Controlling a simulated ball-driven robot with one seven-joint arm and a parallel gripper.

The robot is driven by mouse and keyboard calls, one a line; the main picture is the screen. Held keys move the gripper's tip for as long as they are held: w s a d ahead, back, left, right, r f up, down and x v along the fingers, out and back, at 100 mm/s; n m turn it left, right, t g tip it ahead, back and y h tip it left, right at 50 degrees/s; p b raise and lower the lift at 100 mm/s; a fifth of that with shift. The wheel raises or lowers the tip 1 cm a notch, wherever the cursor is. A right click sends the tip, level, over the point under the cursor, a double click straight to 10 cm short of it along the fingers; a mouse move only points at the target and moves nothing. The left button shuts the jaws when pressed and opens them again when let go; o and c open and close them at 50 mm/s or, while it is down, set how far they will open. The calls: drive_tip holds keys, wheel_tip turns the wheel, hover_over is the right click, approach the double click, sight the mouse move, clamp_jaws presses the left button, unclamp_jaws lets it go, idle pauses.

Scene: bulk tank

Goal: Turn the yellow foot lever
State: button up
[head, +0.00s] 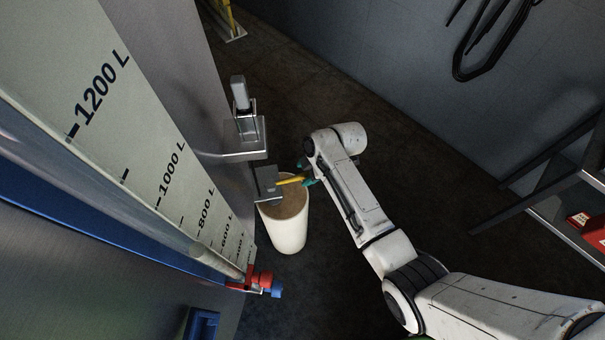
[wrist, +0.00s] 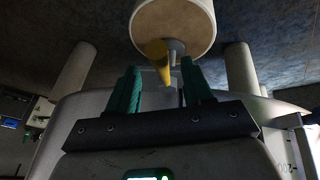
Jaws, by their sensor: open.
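The yellow foot lever (head: 291,181) sticks out to the right from a grey metal fitting beside the tank, above a white cylindrical container. In the wrist view the lever (wrist: 161,62) appears at the top, between the tips of the two green fingers. My gripper (head: 307,177) is at the lever's right end in the head view, partly hidden by my arm. My gripper also shows in the wrist view (wrist: 160,68), with its fingers apart and a gap around the lever. I cannot tell whether a finger touches it.
The tank (head: 170,165) with litre marks fills the left side. A metal bracket (head: 245,138) juts out above the lever. A shelf (head: 560,205) stands at the right. Dark floor lies open behind my arm.

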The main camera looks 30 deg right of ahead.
sight(298, 178)
drive_tip(key=shift+x, duration=1.4)
clamp_jaws()
